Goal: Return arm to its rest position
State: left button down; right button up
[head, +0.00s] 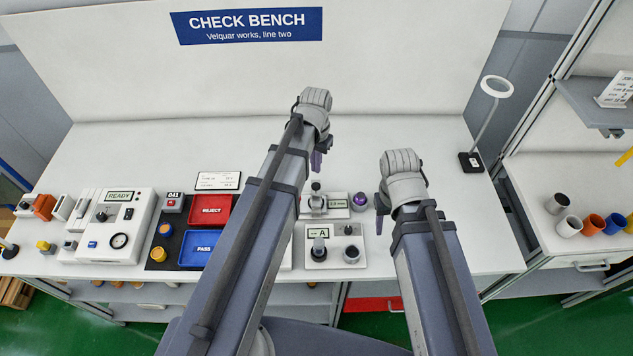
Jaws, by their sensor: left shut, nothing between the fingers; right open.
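My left arm reaches up over the bench, its wrist bent down at the far end. My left gripper (317,160) shows only as a small purple-grey part below the wrist. It is shut and empty, above the back middle of the bench. My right arm reaches up from the lower right. My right gripper (381,205) shows only in part, beside its wrist, and is open. It hangs to the right of the two small test stations. The wrists and arm links hide most of both grippers.
The white bench (440,240) is clear at right, apart from a ring lamp (472,161). At left stand a READY tester (115,225), a red REJECT tray (211,210) and a blue PASS tray (199,249). A station marked A (334,246) lies between my arms. Several cups (569,226) stand on the right-hand shelf.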

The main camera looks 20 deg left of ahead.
pick_arm(q)
jog(key=s+d+f+b, duration=0.3)
jog(key=s+d, duration=0.2)
jog(key=s, duration=0.2)
jog(key=s+d+f+m+y+b, duration=0.1)
jog(key=s+d+f+b, duration=0.3)
jog(key=s, duration=0.3)
jog(key=shift+s+d, duration=0.2)
jog(key=shift+d, duration=0.55)
